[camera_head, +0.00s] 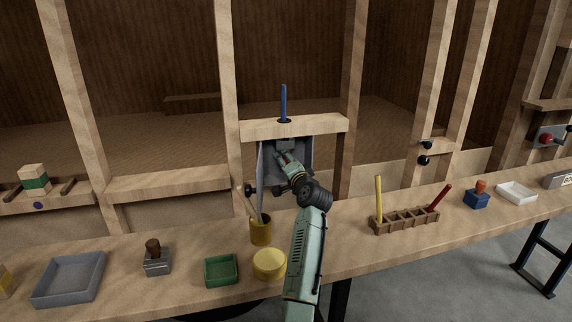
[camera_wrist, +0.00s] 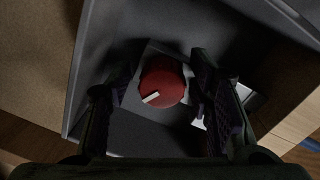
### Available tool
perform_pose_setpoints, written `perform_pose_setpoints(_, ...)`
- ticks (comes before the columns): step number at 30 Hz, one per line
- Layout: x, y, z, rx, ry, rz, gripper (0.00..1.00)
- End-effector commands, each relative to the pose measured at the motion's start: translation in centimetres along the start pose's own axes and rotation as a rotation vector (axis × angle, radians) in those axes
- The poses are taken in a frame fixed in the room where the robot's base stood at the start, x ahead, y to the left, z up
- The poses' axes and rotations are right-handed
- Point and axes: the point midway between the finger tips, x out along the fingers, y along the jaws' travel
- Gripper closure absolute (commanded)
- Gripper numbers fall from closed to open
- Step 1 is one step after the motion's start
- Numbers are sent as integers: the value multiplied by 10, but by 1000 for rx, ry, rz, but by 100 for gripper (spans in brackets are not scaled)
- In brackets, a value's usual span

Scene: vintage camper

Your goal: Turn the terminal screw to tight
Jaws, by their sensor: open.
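The terminal screw shows in the wrist view as a round red knob (camera_wrist: 163,82) with a white pointer mark toward its lower left. It sits on a light grey plate inside a grey box (camera_wrist: 120,30). My gripper (camera_wrist: 165,85) is open, with one dark finger on each side of the knob. The right finger is close to the knob; I cannot tell if it touches. In the head view my gripper (camera_head: 287,158) reaches into the grey box (camera_head: 304,160) in the wooden frame, and my arm hides the knob there.
A blue rod (camera_head: 283,103) stands on the rail above the box. The bench holds a yellow cup (camera_head: 261,231), a yellow round lid (camera_head: 269,263), a green tray (camera_head: 221,270), a grey tray (camera_head: 69,279) and a brown tool rack (camera_head: 404,220). The box walls surround my gripper closely.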

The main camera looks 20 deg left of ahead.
Motion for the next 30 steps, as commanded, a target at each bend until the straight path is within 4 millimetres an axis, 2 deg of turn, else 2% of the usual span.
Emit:
perform_pose_setpoints(16,-69,1,-1,1,3,-1,49)
perform_pose_setpoints(21,-77,1,-1,1,1,1,49)
perform_pose_setpoints(30,-78,2,-1,1,1,1,49)
